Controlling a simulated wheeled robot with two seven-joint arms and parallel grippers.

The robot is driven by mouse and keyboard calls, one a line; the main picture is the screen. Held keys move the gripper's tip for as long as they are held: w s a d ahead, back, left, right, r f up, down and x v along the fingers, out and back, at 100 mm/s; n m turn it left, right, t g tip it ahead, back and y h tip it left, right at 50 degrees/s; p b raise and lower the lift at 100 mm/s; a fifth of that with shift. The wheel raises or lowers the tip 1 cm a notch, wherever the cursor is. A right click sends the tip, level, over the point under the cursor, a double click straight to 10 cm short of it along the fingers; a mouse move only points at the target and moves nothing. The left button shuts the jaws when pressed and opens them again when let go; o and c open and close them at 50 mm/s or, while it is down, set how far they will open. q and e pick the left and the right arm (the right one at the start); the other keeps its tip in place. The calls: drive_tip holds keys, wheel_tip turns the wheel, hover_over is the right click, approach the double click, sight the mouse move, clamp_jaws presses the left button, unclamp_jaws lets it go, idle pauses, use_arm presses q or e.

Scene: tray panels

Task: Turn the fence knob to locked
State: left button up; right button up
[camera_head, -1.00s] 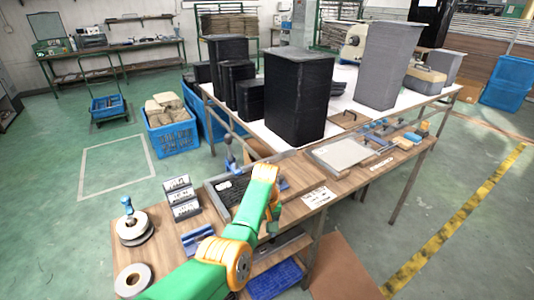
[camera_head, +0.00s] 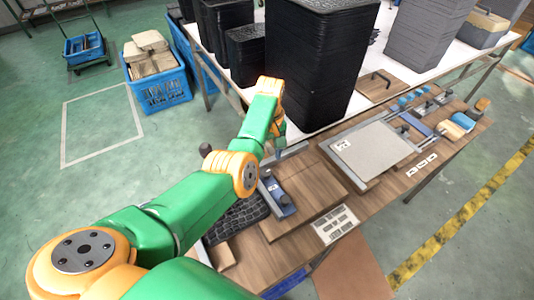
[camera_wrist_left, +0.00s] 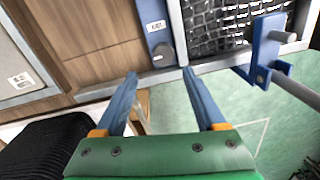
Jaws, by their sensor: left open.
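A round dark grey knob (camera_wrist_left: 163,53) sits at the end of a blue strip (camera_wrist_left: 149,10) with a small white label (camera_wrist_left: 155,26) in the left wrist view; I take it as the fence knob. I cannot read whether it is locked. The blue strip also shows in the head view (camera_head: 275,194), on the wooden bench. My left gripper (camera_wrist_left: 160,73) is open and empty, its two blue fingers pointing toward the knob, with the knob just beyond and between the tips. In the head view its fingers (camera_head: 281,142) are partly hidden by my arm. My right gripper is not in view.
A dark mesh tray (camera_wrist_left: 220,25) lies beside the strip, with a blue bracket (camera_wrist_left: 268,45) and grey rod near it. A grey plate (camera_head: 372,149) lies on the bench to the right. A tall black stack (camera_head: 316,65) stands close behind the gripper.

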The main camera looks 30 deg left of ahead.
sight(266, 172)
use_arm(q)
drive_tip(key=f, duration=0.1)
drive_tip(key=s+f, duration=0.1)
drive_tip(key=s+f+b, duration=0.1)
drive_tip(key=f, duration=0.1)
drive_tip(key=shift+d, duration=0.4)
drive_tip(key=shift+w+a+f, duration=0.1)
drive_tip(key=shift+f, duration=0.15)
drive_tip(key=shift+w+a+f, duration=0.15)
drive_tip(key=shift+w+f, duration=0.1)
drive_tip(key=shift+w, duration=0.1)
drive_tip(key=shift+s+r, duration=0.15)
drive_tip(key=c, duration=0.5)
clamp_jaws()
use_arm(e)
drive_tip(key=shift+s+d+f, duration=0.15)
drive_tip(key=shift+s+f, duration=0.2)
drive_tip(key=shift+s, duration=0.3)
